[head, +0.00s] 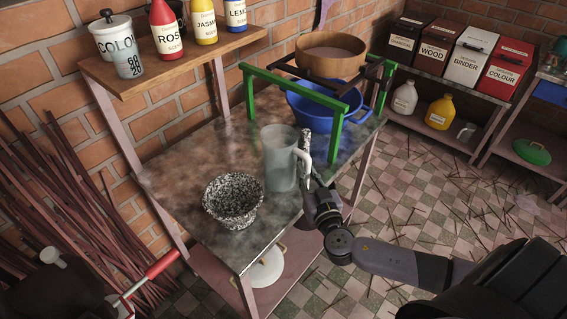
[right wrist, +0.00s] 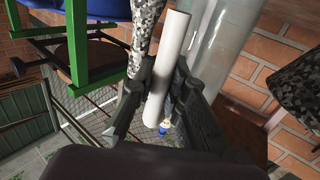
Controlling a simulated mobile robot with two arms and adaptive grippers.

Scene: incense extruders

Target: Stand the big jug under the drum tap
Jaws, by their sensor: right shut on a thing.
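The big jug (head: 281,158) is tall, upright and translucent grey, with a white handle (head: 302,165). It is at the right side of the metal table; I cannot tell whether its base touches the top. My right gripper (head: 316,190) is shut on the handle from the front right. In the right wrist view the white handle (right wrist: 168,70) runs between the fingers, with the clear jug wall (right wrist: 212,65) beside it. I cannot make out the drum or its tap. My left gripper is not in view.
A speckled bowl (head: 232,203) stands left of the jug. Behind are a green frame (head: 338,157), a blue basin (head: 315,113) and a wooden-rimmed sieve (head: 330,62). A speckled rod (head: 305,143) is close to the handle. The wooden shelf (head: 180,68) holds bottles.

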